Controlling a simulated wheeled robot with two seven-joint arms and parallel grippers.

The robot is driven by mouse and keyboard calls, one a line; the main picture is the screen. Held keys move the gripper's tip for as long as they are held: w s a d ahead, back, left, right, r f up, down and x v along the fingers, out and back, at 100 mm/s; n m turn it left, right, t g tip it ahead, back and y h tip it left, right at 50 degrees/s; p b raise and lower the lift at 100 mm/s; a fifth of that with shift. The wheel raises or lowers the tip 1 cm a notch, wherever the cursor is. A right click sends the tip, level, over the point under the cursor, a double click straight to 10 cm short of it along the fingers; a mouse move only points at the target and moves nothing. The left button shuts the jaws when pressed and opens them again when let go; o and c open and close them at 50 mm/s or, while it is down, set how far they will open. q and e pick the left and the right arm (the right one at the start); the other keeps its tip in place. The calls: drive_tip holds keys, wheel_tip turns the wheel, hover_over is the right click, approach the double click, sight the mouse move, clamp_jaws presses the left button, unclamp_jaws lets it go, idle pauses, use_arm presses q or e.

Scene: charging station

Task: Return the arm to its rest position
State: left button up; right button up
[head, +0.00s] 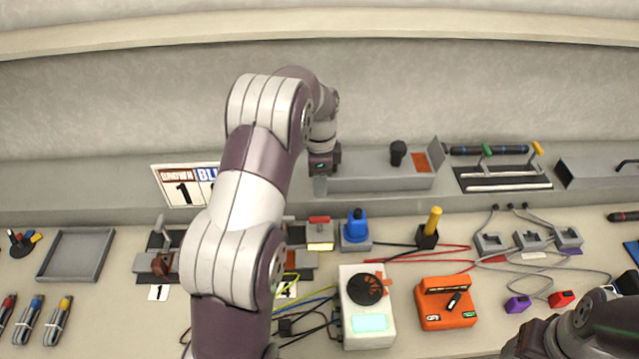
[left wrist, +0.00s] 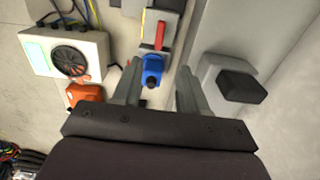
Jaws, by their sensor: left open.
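My left arm (head: 240,215) rises from the bottom of the head view and reaches over the bench to the back ledge. Its left gripper (head: 321,182) points down at the left end of a grey box on that ledge. In the left wrist view the two fingers of the left gripper (left wrist: 158,72) are apart, with nothing held between them. A blue-topped piece (left wrist: 152,70) shows between the fingers, lower down on the bench. Part of my right arm (head: 575,330) shows at the bottom right; its gripper is out of the picture.
The grey box (head: 380,183) carries a black knob (head: 398,152). A white charger unit (head: 352,335) and an orange box (head: 445,305) stand in front, among loose cables. A yellow-handled plug (head: 431,225) stands upright. An empty grey tray (head: 75,255) lies at left.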

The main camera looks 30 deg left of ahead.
use_arm(q)
drive_tip(key=s+d+r+n, duration=0.1)
drive_tip(key=s+d+n, duration=0.4)
drive_tip(key=s, duration=0.5)
drive_tip(key=s+d+r+n+t, duration=0.1)
drive_tip(key=s+d+n, duration=0.5)
drive_tip(key=s, duration=0.4)
drive_tip(key=shift+s+d+r+n, duration=0.15)
drive_tip(key=shift+s+d+n, duration=0.15)
drive_tip(key=shift+d, duration=0.45)
drive_tip(key=shift+s, duration=0.2)
drive_tip(key=shift+w, duration=0.1)
idle(0.4)
